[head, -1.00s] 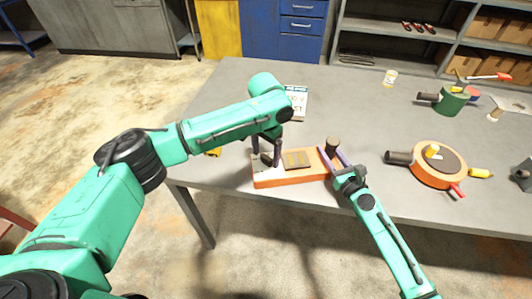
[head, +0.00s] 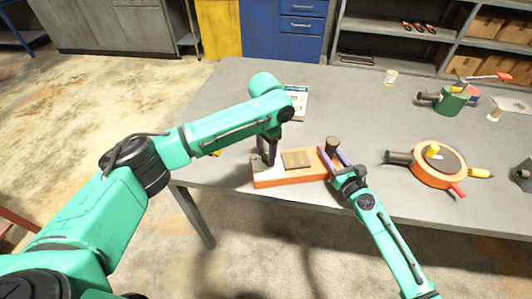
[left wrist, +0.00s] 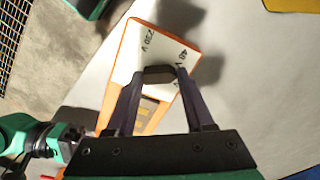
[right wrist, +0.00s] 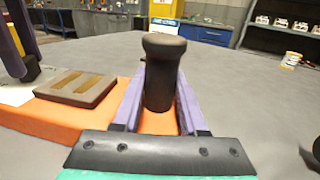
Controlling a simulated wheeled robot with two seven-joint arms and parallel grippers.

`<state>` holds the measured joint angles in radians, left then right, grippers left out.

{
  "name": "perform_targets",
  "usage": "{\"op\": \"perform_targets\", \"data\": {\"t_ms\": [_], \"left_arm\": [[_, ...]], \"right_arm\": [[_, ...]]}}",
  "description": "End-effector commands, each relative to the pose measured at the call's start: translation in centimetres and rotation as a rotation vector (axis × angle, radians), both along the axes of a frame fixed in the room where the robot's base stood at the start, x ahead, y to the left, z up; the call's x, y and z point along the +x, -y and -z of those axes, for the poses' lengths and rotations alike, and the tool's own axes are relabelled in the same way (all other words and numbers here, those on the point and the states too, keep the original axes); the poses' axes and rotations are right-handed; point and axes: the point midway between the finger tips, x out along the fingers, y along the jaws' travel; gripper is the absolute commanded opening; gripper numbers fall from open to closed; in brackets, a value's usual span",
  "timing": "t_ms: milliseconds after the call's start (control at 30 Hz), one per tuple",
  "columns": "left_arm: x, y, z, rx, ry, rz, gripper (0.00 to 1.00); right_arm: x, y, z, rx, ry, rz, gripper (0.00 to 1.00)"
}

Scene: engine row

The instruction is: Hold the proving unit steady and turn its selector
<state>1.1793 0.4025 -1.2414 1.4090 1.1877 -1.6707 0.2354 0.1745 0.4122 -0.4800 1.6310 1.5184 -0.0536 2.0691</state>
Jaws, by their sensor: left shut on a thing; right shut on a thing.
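The proving unit (head: 300,177) is a long orange box on the near edge of the table. It has a white plate (left wrist: 150,45) with voltage markings at one end, a brown striped panel (right wrist: 78,87) in the middle and a dark upright post (right wrist: 163,75) at the other end. My left gripper (head: 267,160) points down at the white plate, shut on the dark selector (left wrist: 158,75); its fingers lie on both sides of the knob. My right gripper (head: 331,162) is shut on the post, one finger on each side. The selector is mostly hidden in the head view.
A printed card (head: 297,101) lies behind the unit. An orange round device (head: 430,175) with a dark handle stands to the right, and a green cylinder (head: 451,101) stands farther back. A small jar (head: 390,77) is near the back edge. The table's middle is clear.

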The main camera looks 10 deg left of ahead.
Motion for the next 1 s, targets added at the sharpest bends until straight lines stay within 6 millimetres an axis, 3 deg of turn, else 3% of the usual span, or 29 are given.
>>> {"op": "perform_targets", "data": {"t_ms": [600,1000], "left_arm": [[0.11,0.21,-0.08,-0.003,0.001,0.451,0.0],[0.14,0.24,-0.11,-0.002,0.002,0.544,0.0]], "right_arm": [[-0.03,0.02,0.11,-0.002,-0.002,0.0,0.0],[-0.03,0.02,0.13,-0.002,-0.002,0.0,0.0]]}}
